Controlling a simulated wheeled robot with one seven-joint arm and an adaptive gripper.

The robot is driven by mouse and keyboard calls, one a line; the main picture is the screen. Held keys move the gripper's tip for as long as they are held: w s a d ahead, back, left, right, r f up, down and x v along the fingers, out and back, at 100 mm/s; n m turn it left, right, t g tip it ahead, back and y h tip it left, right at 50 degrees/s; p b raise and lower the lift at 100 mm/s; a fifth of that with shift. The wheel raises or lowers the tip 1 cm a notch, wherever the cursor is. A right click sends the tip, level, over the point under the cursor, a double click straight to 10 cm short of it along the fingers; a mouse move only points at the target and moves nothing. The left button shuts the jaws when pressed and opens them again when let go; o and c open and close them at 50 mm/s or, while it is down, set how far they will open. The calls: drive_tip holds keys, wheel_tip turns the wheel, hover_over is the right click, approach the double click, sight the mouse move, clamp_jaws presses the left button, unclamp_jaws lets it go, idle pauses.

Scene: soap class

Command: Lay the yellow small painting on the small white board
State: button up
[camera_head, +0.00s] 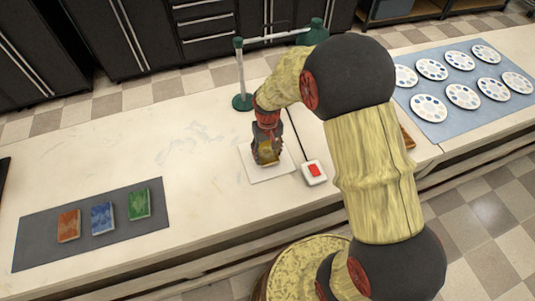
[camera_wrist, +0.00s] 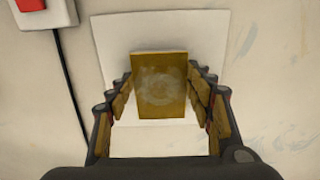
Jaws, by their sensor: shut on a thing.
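The yellow small painting (camera_wrist: 160,86) is between the fingers of my gripper (camera_wrist: 160,85), which is shut on its two side edges in the wrist view. In the head view the yellow painting (camera_head: 267,154) shows below my gripper (camera_head: 266,158), partly covered by the fingers. The small white board (camera_head: 257,176) lies on the counter beneath them. The board (camera_wrist: 115,40) shows around the painting in the wrist view. I cannot tell whether the painting touches the board.
A white box with a red button (camera_head: 314,172) and a black cable sits right of the board. A grey mat (camera_head: 40,228) at left holds orange, blue and green paintings. A blue mat (camera_head: 440,128) with several palettes lies at right. A green-based stand (camera_head: 242,102) is behind.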

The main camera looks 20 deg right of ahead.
drive_tip(key=shift+f, duration=0.2)
drive_tip(key=shift+f, duration=0.2)
drive_tip(key=o, duration=0.9)
drive_tip(key=shift+o, duration=0.8)
drive_tip(key=shift+r, duration=0.2)
